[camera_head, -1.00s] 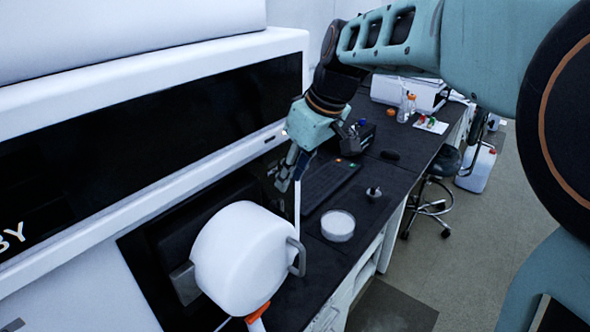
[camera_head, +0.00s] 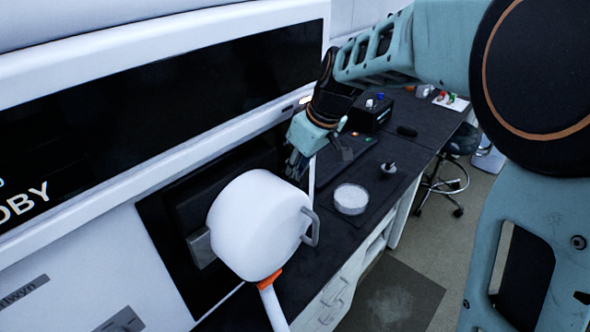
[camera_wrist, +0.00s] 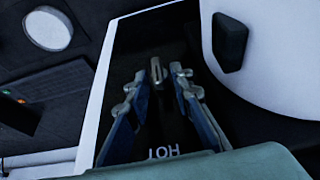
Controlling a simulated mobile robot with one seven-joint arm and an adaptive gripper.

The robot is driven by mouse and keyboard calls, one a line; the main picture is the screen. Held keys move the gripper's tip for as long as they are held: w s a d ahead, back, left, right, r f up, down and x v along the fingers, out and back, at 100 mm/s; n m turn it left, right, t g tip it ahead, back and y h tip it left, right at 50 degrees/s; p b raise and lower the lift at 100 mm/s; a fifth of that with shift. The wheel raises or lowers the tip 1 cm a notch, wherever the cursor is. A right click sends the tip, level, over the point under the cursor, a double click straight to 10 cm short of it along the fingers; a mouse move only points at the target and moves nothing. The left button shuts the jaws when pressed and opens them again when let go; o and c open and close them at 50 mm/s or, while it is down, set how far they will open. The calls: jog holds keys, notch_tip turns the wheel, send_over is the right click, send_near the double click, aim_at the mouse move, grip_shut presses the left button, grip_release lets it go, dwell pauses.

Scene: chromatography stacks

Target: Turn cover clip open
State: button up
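A white drum-shaped cover (camera_head: 258,225) sits against the dark front of the instrument, with a grey metal handle (camera_head: 313,228) on its right. A grey block (camera_head: 200,247) shows at its left edge. My gripper (camera_head: 297,168) is above and behind the cover, pointing down. In the wrist view my gripper (camera_wrist: 160,80) has its two fingers apart, with a small metal piece (camera_wrist: 157,70) just beyond and between the tips. Which part is the clip I cannot tell for sure. The white cover (camera_wrist: 275,60) fills the right, with a dark block (camera_wrist: 230,42) on it.
An orange-collared white tube (camera_head: 271,300) runs below the cover. A stool (camera_head: 440,190) stands on the right.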

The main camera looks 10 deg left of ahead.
grip_shut()
jog(key=f+m+g+y, duration=0.1)
jog(key=g+y, duration=0.2)
jog(key=g, duration=0.1)
jog(key=w+d+m+g+y, duration=0.1)
jog(key=m+g+y, duration=0.1)
jog(key=g+y, duration=0.1)
jog(key=w+f+m+g+y, duration=0.1)
jog(key=g+y, duration=0.3)
jog(key=g, duration=0.2)
jog(key=shift+w+d+f, duration=0.1)
jog(key=shift+d+f, duration=0.1)
jog(key=shift+f, duration=0.1)
dwell(0.4)
jog(key=shift+m, duration=0.3)
jog(key=shift+y, duration=0.3)
